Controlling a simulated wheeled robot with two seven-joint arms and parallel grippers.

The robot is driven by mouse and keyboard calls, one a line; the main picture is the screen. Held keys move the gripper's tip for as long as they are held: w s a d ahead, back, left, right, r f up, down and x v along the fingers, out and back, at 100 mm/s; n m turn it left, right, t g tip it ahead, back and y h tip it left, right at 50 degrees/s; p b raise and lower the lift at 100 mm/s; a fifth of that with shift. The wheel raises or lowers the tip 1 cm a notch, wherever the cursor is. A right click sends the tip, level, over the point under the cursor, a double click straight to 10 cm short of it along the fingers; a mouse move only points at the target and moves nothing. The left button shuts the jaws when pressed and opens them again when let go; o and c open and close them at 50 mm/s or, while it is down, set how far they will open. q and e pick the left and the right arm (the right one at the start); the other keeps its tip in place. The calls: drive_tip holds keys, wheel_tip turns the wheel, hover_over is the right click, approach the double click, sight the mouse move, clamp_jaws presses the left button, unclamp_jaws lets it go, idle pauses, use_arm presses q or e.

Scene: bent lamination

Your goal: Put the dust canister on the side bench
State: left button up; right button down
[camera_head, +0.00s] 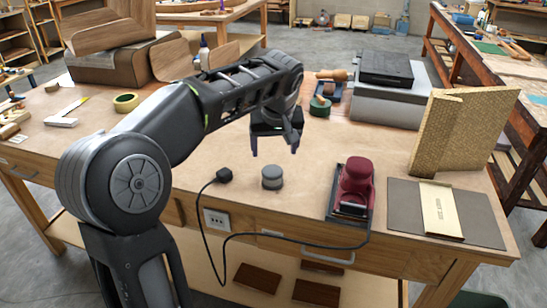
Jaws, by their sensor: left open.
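A small grey round canister (271,177), which looks like the dust canister, stands upright on the wooden workbench (310,165) near its front edge. My left gripper (274,146) is above and just behind it in the picture, fingers pointing down. The fingers are apart, with nothing between them, and do not appear to touch the canister. A bench (478,62) that may be the side bench stands at the right, separate from the workbench. My right gripper is out of view.
A red sander (356,180) sits on a dark tray right of the canister. Its black cord hangs over the front edge, with the plug (224,175) left of the canister. A tan textured panel (465,130) stands upright at the right. Grey cases (390,105) and bent wood pieces stand behind.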

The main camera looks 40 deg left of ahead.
use_arm(q)
drive_tip(key=shift+s+d+r, duration=0.1)
drive_tip(key=shift+s+r, duration=0.05)
drive_tip(key=shift+r, duration=0.35)
drive_tip(key=shift+c, duration=0.4)
idle(0.9)
